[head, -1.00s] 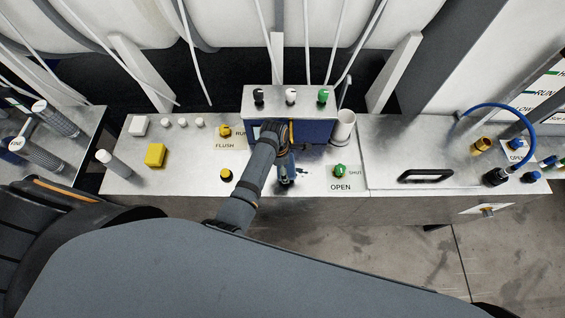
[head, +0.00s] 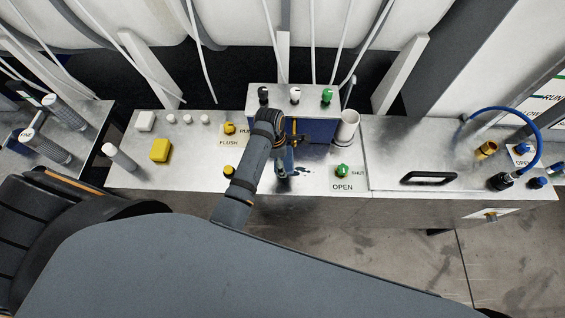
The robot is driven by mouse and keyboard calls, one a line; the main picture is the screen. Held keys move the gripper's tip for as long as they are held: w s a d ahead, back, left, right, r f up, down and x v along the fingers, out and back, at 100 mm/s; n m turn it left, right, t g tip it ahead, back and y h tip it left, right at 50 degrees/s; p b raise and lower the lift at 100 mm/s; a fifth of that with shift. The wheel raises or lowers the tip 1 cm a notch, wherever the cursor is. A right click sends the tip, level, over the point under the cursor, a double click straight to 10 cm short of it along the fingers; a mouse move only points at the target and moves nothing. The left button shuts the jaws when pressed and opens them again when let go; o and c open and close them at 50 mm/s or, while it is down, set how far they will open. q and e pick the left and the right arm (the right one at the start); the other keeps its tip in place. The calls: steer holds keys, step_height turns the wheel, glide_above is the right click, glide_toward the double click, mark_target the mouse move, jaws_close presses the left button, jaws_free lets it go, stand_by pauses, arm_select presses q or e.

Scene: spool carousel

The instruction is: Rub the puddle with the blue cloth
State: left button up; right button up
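My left gripper (head: 283,169) points down over the metal counter, just in front of the blue-fronted valve box. A small bluish patch shows at its fingers, but I cannot tell whether this is the blue cloth. The fingers are too small and dark to show if they are open or shut. Small dark specks, possibly the puddle (head: 303,171), lie on the counter just right of the fingers. The rest of that spot is hidden by the gripper and wrist. My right gripper is not in view.
The valve box (head: 322,131) carries black, white and green knobs. A white cup (head: 347,127) stands at its right, a green knob (head: 342,170) in front. A yellow block (head: 160,150) and white cylinder (head: 119,156) stand left; a black handle (head: 429,178) is on the right lid.

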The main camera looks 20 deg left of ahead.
arm_select(q)
steer(key=shift+a+r, duration=0.1)
steer(key=shift+r, duration=0.5)
steer(key=shift+r, duration=0.1)
steer(key=shift+w+a+r, duration=0.1)
steer(key=shift+r, duration=1.35)
